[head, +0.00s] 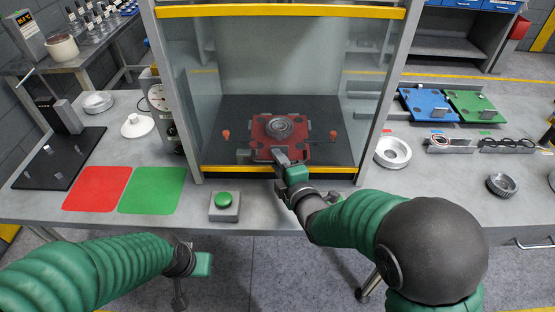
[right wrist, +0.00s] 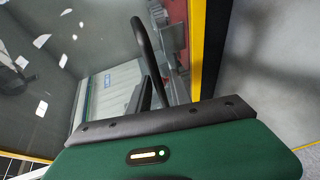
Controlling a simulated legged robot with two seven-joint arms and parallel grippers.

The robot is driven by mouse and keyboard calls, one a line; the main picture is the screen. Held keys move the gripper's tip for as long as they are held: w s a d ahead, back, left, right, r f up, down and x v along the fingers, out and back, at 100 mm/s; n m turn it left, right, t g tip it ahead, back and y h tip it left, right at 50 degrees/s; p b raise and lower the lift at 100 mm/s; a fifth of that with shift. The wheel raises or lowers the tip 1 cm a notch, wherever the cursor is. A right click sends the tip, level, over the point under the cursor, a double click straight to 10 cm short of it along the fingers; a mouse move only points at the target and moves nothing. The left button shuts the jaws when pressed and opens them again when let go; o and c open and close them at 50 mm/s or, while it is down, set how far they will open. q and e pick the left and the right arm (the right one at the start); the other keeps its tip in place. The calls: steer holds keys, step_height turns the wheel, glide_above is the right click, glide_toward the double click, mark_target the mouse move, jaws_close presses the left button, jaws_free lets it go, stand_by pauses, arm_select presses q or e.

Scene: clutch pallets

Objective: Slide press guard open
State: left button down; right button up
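The press guard is a clear panel in a yellow frame; its lower yellow bar (head: 225,169) sits low at the front of the press, and another yellow bar (head: 280,11) crosses the top. Behind the glass lies a red pallet (head: 262,150) with a round metal part (head: 281,126). My right gripper (head: 281,158) is at the guard's lower edge, in front of the pallet. In the right wrist view a black curved handle (right wrist: 148,50) stands just beyond the gripper body; its fingers are mostly hidden, so their grip is unclear. My left gripper (head: 191,275) hangs before the table edge, away from the guard.
A green button box (head: 224,207) stands left of my right gripper, beside green (head: 153,190) and red (head: 97,188) mats. Blue (head: 428,105) and green (head: 477,107) pallets lie right of the press. A metal ring (head: 393,152) sits by its right post.

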jaws_close()
steer(key=shift+s+a+f, duration=0.1)
steer(key=shift+a+f, duration=0.05)
steer(key=shift+f, duration=0.1)
stand_by(0.9)
